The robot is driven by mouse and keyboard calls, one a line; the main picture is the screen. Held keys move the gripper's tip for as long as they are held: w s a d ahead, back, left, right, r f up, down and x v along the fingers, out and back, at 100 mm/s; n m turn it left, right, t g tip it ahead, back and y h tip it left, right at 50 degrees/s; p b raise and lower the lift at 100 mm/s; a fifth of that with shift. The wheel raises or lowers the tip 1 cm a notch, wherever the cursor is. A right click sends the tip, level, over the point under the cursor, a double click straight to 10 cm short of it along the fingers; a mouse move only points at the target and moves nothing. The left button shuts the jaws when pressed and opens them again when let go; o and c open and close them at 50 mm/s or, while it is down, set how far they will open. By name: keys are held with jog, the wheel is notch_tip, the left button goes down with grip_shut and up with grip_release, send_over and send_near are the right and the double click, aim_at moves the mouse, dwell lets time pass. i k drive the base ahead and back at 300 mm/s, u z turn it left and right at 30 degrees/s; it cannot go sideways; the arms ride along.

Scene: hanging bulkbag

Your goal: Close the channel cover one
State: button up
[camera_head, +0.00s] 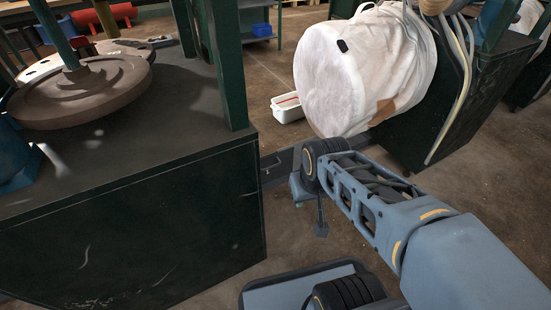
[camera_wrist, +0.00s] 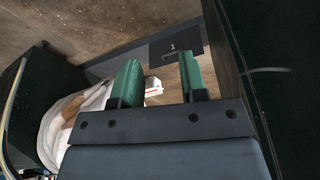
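A dark flat plate with a small handle, which looks like the channel cover (camera_wrist: 178,43), shows at the top middle of the wrist view, beyond my fingertips. In the head view the plate (camera_head: 279,165) stands beside the dark green cabinet, at the end of a low dark channel. My gripper (camera_wrist: 158,82) has two green fingers set well apart with nothing between them. The fingers are apart from the plate. In the head view my gripper (camera_head: 299,187) is mostly hidden by my wrist, just right of the plate. I cannot tell how far the cover is open.
A large dark green cabinet (camera_head: 140,225) with round metal parts on top fills the left. A white bulk bag (camera_head: 345,75) lies on its side by another dark cabinet (camera_head: 470,105). A white bin (camera_head: 287,108) sits on the floor behind. Bare floor (camera_head: 290,235) shows below my wrist.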

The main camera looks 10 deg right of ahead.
aim_at(269, 173)
jog(key=z, duration=2.2)
jog(key=i, duration=0.75)
jog(key=u, duration=3.1)
